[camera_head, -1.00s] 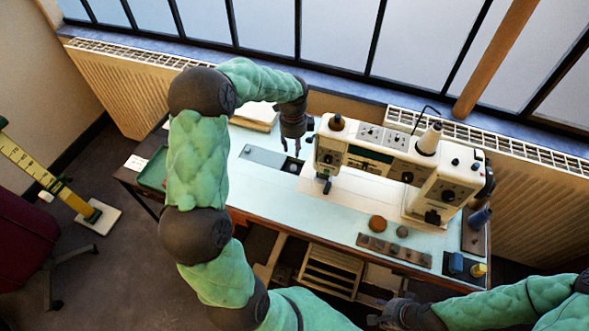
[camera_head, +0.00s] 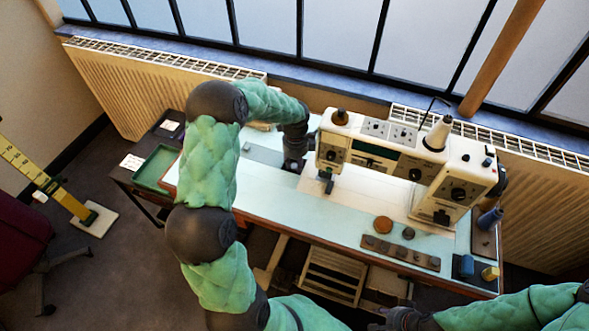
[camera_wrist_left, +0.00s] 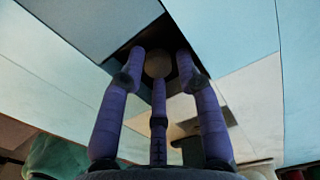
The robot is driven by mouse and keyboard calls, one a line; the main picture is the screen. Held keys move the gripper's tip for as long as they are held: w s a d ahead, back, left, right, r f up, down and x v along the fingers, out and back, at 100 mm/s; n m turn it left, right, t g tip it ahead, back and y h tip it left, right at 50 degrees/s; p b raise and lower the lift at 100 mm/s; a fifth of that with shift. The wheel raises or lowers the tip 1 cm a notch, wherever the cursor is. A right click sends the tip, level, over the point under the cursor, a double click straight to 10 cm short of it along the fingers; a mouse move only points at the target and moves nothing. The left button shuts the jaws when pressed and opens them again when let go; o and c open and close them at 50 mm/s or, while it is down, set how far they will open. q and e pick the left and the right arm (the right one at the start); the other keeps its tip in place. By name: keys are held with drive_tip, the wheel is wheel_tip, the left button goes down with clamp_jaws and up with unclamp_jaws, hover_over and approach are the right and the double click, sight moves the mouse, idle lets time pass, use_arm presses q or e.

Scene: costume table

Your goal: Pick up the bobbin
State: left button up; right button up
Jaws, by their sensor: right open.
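The bobbin appears to be the small round pale-brown thing (camera_wrist_left: 158,64) in a dark square opening of the machine bed, in the left wrist view. In the head view it is hidden behind my left gripper (camera_head: 294,164), which points down at the opening left of the sewing machine (camera_head: 400,160). In the left wrist view the purple fingers of my left gripper (camera_wrist_left: 160,66) stand around the round thing, one tip on each side and one below. I cannot tell whether they touch it. My right gripper (camera_head: 385,322) is open and empty at the bottom edge, partly cut off.
The sewing machine stands close on the right of my left gripper. A button strip (camera_head: 400,252), a brown disc (camera_head: 383,224), a blue block (camera_head: 466,265) and a yellow block (camera_head: 490,273) lie on the right. A green tray (camera_head: 158,166) is at the left.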

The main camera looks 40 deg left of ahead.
sight(295, 167)
use_arm(q)
drive_tip(key=c, duration=0.5)
drive_tip(key=shift+c, duration=0.2)
drive_tip(key=shift+r, duration=0.1)
drive_tip(key=shift+r, duration=0.4)
drive_tip(key=r, duration=0.1)
drive_tip(key=r+p, duration=0.1)
drive_tip(key=r, duration=0.1)
drive_tip(key=shift+s+r+p, duration=0.15)
drive_tip(key=shift+s+p, duration=0.1)
drive_tip(key=shift+p, duration=0.15)
drive_tip(key=shift+c, duration=0.4)
drive_tip(key=s+r+p, duration=0.5)
drive_tip(key=s+r, duration=0.3)
drive_tip(key=s, duration=0.5)
drive_tip(key=shift+s+d+r, duration=0.25)
drive_tip(key=shift+d+r, duration=0.05)
drive_tip(key=shift+r, duration=0.1)
